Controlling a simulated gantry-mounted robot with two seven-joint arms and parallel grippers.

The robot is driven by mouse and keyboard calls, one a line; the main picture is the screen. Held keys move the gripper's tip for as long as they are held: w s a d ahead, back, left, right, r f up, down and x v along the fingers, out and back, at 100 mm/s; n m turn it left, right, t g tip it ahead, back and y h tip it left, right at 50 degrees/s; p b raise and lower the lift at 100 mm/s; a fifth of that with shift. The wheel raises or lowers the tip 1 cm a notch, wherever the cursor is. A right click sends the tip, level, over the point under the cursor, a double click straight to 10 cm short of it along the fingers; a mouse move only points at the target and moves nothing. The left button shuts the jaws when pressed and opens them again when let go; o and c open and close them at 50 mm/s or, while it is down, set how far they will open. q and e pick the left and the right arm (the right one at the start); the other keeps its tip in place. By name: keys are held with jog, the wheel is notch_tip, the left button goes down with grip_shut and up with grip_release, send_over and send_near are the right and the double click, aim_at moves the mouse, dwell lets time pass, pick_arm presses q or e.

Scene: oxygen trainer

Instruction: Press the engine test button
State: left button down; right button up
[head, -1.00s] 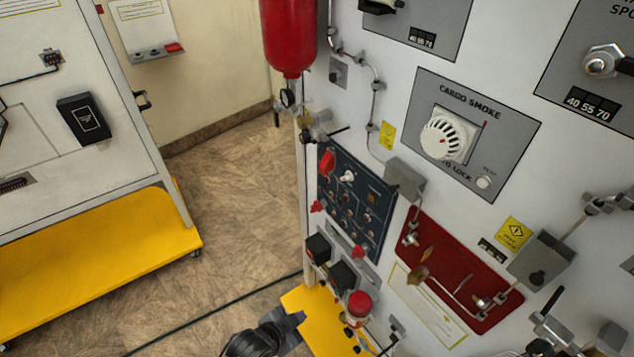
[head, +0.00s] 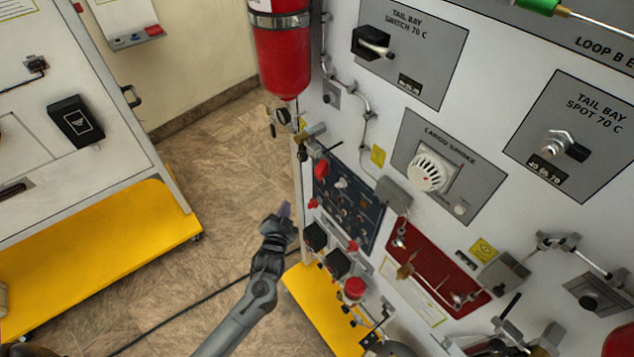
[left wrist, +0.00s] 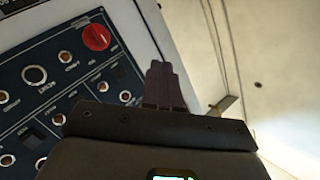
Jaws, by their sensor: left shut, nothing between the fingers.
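The dark blue control panel (head: 362,209) with several small knobs and buttons is on the left edge of the white trainer wall in the head view. A red knob (head: 321,170) sits at its upper left. My left gripper (head: 285,211) is shut and empty, left of the panel and apart from it. In the left wrist view the shut fingers (left wrist: 164,75) point up beside the panel (left wrist: 63,97), with the red knob (left wrist: 97,37) to their upper left. I cannot tell which control is the engine test button; the labels are too small to read.
A red bottle (head: 285,55) hangs above the panel. Black boxes (head: 337,263) and a red-topped fitting (head: 354,287) project below it. A yellow base (head: 310,312) stands out at the bottom. A white cart with a yellow base (head: 110,255) is at left, with open floor between.

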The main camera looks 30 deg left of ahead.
aim_at(318, 186)
dwell(0.4)
pick_arm(q)
jog(key=shift+w+d+b, duration=0.45)
jog(key=shift+w+b, duration=0.35)
jog(key=shift+w, duration=0.6)
jog(key=shift+w+d+b, duration=0.5)
jog(key=shift+w+b, duration=0.3)
jog(key=shift+w, duration=0.6)
jog(key=shift+w+d+b, duration=0.45)
jog(key=shift+w+b, duration=0.35)
jog(key=shift+w, duration=0.6)
jog(key=shift+w, duration=0.15)
jog(key=shift+w+d, duration=0.15)
jog(key=shift+w, duration=0.1)
